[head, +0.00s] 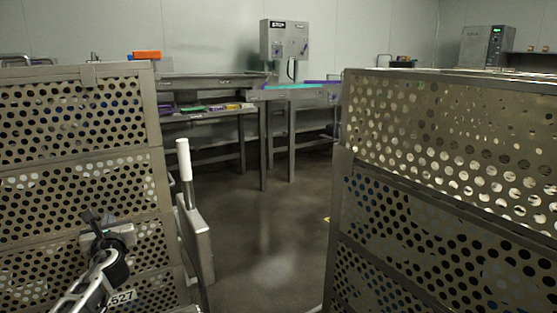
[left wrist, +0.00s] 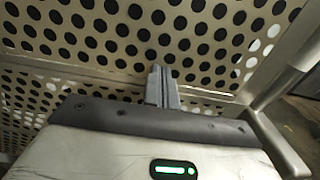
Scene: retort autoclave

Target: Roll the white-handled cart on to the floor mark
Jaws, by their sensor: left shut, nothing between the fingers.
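The left cart (head: 75,110) has perforated metal sides and fills the left of the head view. An upright lever with a white handle (head: 184,160) stands at its right edge, above a grey metal plate. My left gripper (head: 97,222) is in front of the cart's perforated side, left of the white handle and apart from it. In the left wrist view its fingers (left wrist: 162,85) are shut and empty, pointing at the perforated panel (left wrist: 180,25); I cannot tell whether they touch it. A small yellow patch (head: 327,219), perhaps part of the floor mark, shows beside the right cart. My right gripper is out of view.
A second perforated cart (head: 450,150) fills the right side. Between the carts is a strip of clear dark floor (head: 265,225). Metal benches (head: 215,85) with coloured items and a wall-side control box (head: 284,42) stand at the back.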

